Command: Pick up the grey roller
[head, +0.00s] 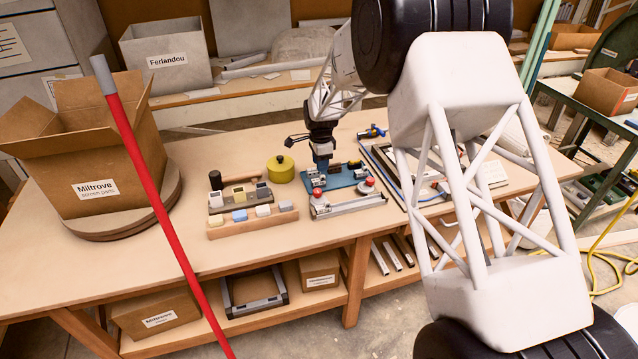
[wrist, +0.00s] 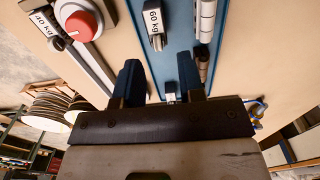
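My gripper (head: 321,163) is over the left part of a blue board (head: 347,180) on the workbench. In the wrist view my gripper (wrist: 159,68) is open, its two dark blue fingers apart with nothing clasped between them. The blue board (wrist: 178,30) runs between and beyond the fingers. A grey, rounded metal piece (wrist: 206,22), possibly the grey roller, lies along the board's right side, beyond the right finger. A block labelled 60 kg (wrist: 153,18) with a grey end lies ahead of the gap. I cannot tell for certain which piece is the roller.
A red knob (wrist: 82,26) on a grey rail labelled 40 kg is left of the board. A yellow round pot (head: 281,169) and wooden racks of small blocks (head: 252,220) stand left. A red pole (head: 150,180) crosses the front; a cardboard box (head: 95,190) is far left.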

